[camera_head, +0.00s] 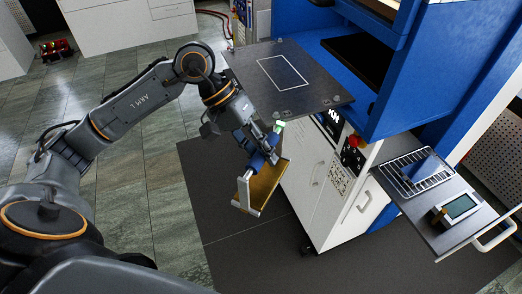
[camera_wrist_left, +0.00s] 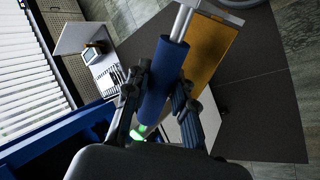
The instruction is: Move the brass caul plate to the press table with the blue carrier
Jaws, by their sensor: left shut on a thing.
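My left gripper (camera_head: 262,143) is shut on the blue handle of the carrier (camera_wrist_left: 163,80), which also has pale metal bars (camera_head: 244,192). The brass caul plate (camera_head: 268,183) is a flat golden plate, tilted, hanging at the carrier in the air in front of the white cabinet. It also shows in the left wrist view (camera_wrist_left: 208,55), beside the handle. The press table (camera_head: 258,58) is a dark flat plate with a white rectangle outline, above and beyond the gripper. Part of the brass plate is hidden by the gripper and handle. My right gripper is in neither view.
The blue press frame (camera_head: 405,95) rises behind the table. The white cabinet (camera_head: 312,175) stands below it. A pulled-out shelf (camera_head: 424,222) at right holds a wire rack (camera_head: 405,172) and a small screen device (camera_head: 459,208).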

